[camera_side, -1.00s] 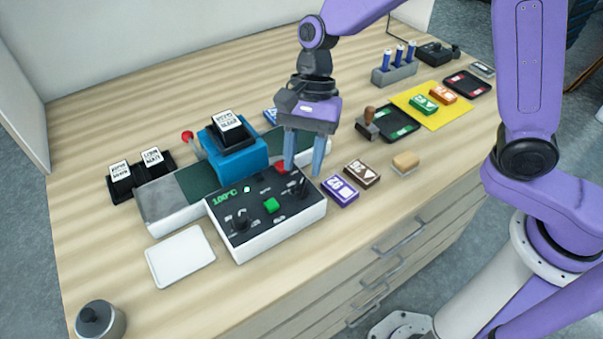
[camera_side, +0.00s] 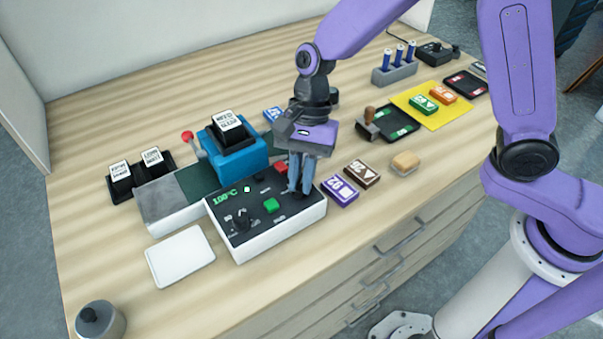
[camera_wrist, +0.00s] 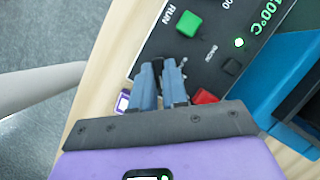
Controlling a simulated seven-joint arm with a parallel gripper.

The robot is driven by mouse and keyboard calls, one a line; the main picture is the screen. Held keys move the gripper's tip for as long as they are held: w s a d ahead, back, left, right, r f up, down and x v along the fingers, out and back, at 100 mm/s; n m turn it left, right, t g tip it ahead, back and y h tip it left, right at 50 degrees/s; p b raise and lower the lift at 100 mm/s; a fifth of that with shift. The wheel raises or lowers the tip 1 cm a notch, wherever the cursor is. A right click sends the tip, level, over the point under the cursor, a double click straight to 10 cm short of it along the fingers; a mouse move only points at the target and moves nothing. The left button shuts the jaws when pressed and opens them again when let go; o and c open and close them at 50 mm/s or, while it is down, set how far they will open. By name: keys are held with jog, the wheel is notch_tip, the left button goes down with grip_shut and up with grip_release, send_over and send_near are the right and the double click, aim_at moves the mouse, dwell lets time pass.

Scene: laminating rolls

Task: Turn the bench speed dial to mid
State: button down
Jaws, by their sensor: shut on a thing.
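The control box (camera_side: 262,240) on the bench has a black sloped panel with a green display reading 100°C. A dark knob at the panel's right end is mostly hidden by my fingers; its dark edge shows between them in the wrist view (camera_wrist: 158,66). My gripper (camera_side: 301,190) points down with its blue fingers shut on this knob. The wrist view also shows my gripper (camera_wrist: 172,75) around it. The lettering around the knobs is too small to read, and the held knob's pointer is hidden.
A green button (camera_side: 271,205) marked RUN and a red button (camera_side: 281,167) are close to my fingers. Purple (camera_side: 340,190) and brown (camera_side: 362,173) blocks lie right of the box. A blue press (camera_side: 234,157) stands behind it. A white card (camera_side: 180,256) lies to the left.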

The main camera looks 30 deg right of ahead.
jog(key=n, duration=0.2)
jog(key=n+g+h, duration=0.1)
jog(key=n, duration=0.2)
jog(key=shift+w+a+h, duration=0.1)
jog(key=shift+h, duration=0.2)
jog(key=shift+a+n+g+h, duration=0.15)
jog(key=shift+n+h, duration=0.3)
jog(key=shift+n, duration=0.75)
jog(key=shift+n+g+h, duration=0.15)
jog(key=shift+n+h, duration=0.3)
jog(key=shift+n, duration=0.75)
jog(key=shift+w, duration=0.1)
jog(key=c, duration=1.1)
grip_release()
jog(key=shift+c, duration=0.2)
jog(key=v, duration=1.7)
jog(key=shift+r, duration=0.2)
